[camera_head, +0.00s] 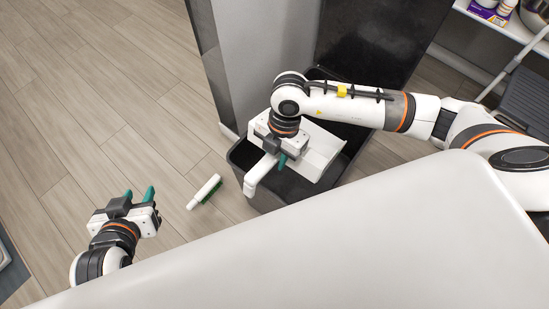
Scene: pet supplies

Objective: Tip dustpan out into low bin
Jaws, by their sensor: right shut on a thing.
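The white dustpan (318,152) is held over the dark low bin (269,197) in the head view. My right gripper (279,158) is shut on the dustpan's handle (258,174), which points to the lower left. The pan part lies over the bin's opening, and I cannot tell its exact tilt. I see no debris on the visible part of the pan. My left gripper (140,194) is open and empty, low at the left, well apart from the bin. Part of the bin is hidden by the dustpan, my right arm and my white body.
A grey pillar (253,55) and a black panel (368,42) stand behind the bin. A white shelf (500,27) is at upper right. Floor at left is clear.

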